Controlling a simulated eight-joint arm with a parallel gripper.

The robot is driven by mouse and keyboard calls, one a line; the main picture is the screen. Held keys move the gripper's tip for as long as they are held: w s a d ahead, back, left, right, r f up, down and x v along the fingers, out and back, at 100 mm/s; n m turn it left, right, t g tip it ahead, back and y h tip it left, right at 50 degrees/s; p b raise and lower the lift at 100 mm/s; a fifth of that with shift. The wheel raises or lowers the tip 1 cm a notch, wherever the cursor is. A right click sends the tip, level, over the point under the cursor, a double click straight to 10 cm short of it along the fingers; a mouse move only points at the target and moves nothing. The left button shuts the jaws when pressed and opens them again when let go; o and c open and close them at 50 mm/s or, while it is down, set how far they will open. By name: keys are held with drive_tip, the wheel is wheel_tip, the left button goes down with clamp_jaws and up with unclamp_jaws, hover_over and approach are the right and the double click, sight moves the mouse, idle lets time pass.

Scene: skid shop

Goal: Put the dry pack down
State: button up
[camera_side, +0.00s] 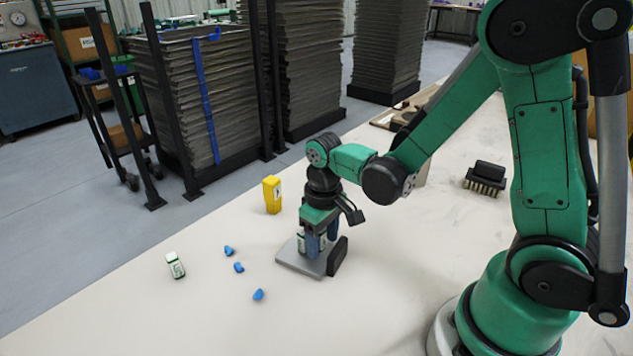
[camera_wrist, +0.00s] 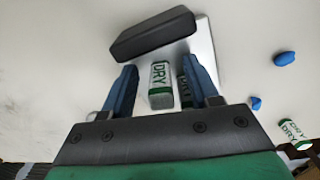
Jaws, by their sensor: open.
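My gripper (camera_side: 322,246) is low over a grey plate (camera_side: 296,264) with a black block (camera_side: 338,256) at one edge. Its blue fingers are open, and the wrist view also shows the gripper (camera_wrist: 160,68) from above. A white and green dry pack (camera_wrist: 161,84) stands between the fingers, with a visible gap to the left one. A second pack (camera_wrist: 184,88) is beside it, partly hidden by the right finger. Whether either touches a finger I cannot tell. A third dry pack (camera_side: 175,265) is on the pale table at the left, apart from the plate.
Several blue pieces, one of them a blue lump (camera_side: 258,295), lie loose between the third pack and the plate. A yellow container (camera_side: 272,194) stands behind the plate. A black brush (camera_side: 486,178) lies to the right. The table's front left is clear.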

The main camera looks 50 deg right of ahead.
wheel_tip(320, 180, up, 12)
drive_tip(key=s+a+t, duration=0.1)
drive_tip(key=s+t, duration=0.1)
drive_tip(key=t, duration=0.5)
idle(0.5)
